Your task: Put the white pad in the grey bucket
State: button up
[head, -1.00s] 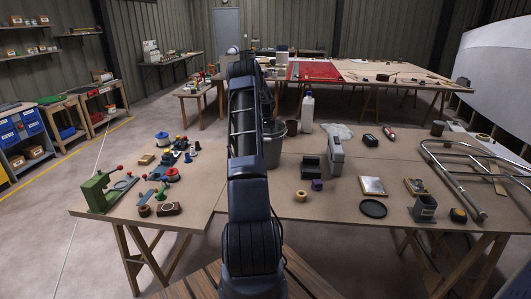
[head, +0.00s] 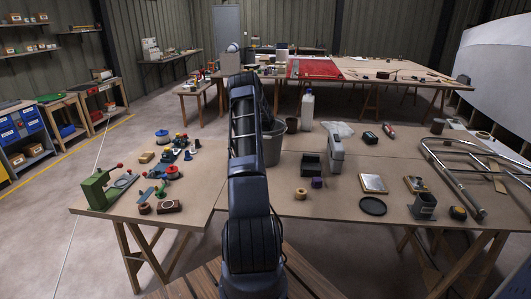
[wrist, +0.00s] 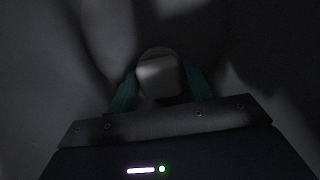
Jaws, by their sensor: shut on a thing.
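The grey bucket (head: 273,148) stands at the back of the near table in the head view, its left part hidden behind my arm. My gripper is hidden in the head view. In the dark wrist view my gripper (wrist: 160,88) has its green-sided fingers shut on a pale, rounded thing, which I take to be the white pad (wrist: 158,72). Dim grey curved surfaces surround it, and I cannot tell for sure whether they are the bucket's inside.
A white bottle (head: 307,110) stands just right of the bucket. A green vise (head: 97,188) and several small parts lie on the left.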

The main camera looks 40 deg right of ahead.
jog(key=o, duration=1)
notch_tip(320, 180, up, 12)
jog(key=shift+r, duration=0.1)
dwell(0.6)
